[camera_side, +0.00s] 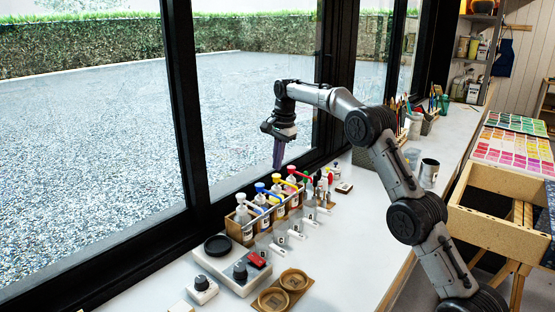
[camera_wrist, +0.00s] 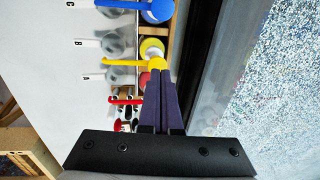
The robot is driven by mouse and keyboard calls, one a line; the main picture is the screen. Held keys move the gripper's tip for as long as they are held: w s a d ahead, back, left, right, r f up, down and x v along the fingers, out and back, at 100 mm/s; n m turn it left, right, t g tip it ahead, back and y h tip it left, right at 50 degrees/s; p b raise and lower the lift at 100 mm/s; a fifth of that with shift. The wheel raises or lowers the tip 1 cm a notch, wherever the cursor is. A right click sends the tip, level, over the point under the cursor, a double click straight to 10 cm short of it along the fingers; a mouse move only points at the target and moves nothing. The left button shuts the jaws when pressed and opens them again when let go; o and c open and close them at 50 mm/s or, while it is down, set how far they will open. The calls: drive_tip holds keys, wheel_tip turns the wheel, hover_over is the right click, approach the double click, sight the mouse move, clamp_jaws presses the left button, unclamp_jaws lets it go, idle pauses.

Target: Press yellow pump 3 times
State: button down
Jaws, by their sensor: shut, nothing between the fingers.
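The yellow pump (camera_side: 276,178) stands in a wooden rack in a row of coloured pump bottles, between a blue pump (camera_side: 261,188) and a red pump (camera_side: 291,170). My gripper (camera_side: 277,167) is shut and empty, pointing down just above the yellow pump's head. In the wrist view, the purple fingertips (camera_wrist: 158,73) lie together right at the edge of the yellow pump head (camera_wrist: 156,62), whose spout points left. I cannot tell whether they touch it. The blue pump head (camera_wrist: 155,10) and a red spout (camera_wrist: 122,101) show on either side.
A white pump bottle (camera_side: 241,214) stands at the near end of the wooden rack (camera_side: 247,234). Labelled cards (camera_side: 296,234) lie before the rack. A device with a black round plate (camera_side: 217,245) is nearer the camera. The window frame (camera_side: 230,203) runs close behind the rack.

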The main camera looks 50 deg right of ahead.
sight(277, 176)
drive_tip(key=shift+f, duration=0.55)
drive_tip(key=shift+f, duration=1.15)
drive_tip(key=shift+r, duration=1.05)
drive_tip(key=shift+f, duration=0.2)
